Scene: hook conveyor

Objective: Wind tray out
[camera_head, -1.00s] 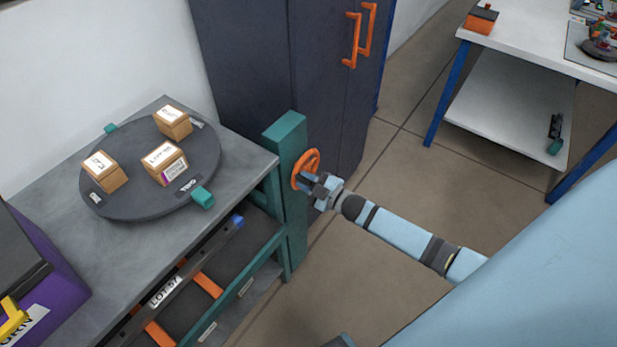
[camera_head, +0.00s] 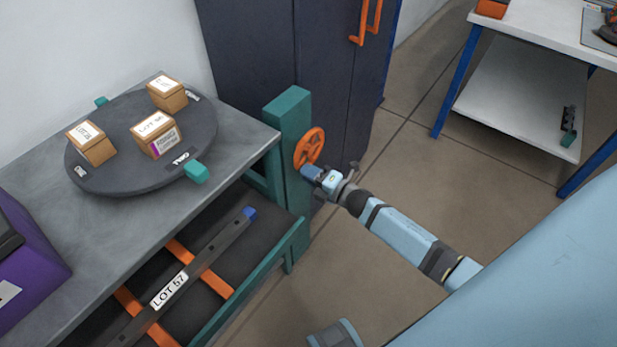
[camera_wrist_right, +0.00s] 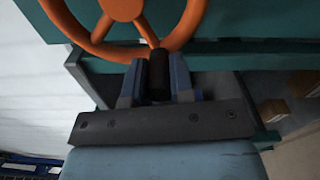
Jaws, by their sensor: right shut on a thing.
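The orange handwheel (camera_head: 312,134) is mounted on a teal post (camera_head: 290,115) at the bench corner. My right gripper (camera_head: 312,172) is shut on the wheel's dark handle (camera_wrist_right: 160,75), low on the rim; in the right wrist view the two fingers (camera_wrist_right: 158,84) close around it. The tray (camera_head: 262,283) is a dark slide-out with a teal front rail, standing out from under the bench top. On it lie orange strips (camera_head: 208,275) and a dark bar (camera_head: 205,257) labelled LOT 57 with a blue end. Its lower left end is cut off by the picture edge. My left gripper is not in view.
A round dark turntable (camera_head: 130,178) with three small boxes sits on the grey bench (camera_head: 235,140). A purple box (camera_head: 30,270) stands at the left. A dark cabinet (camera_head: 265,50) is behind the post; a white table (camera_head: 545,35) stands at the right. Open floor lies between.

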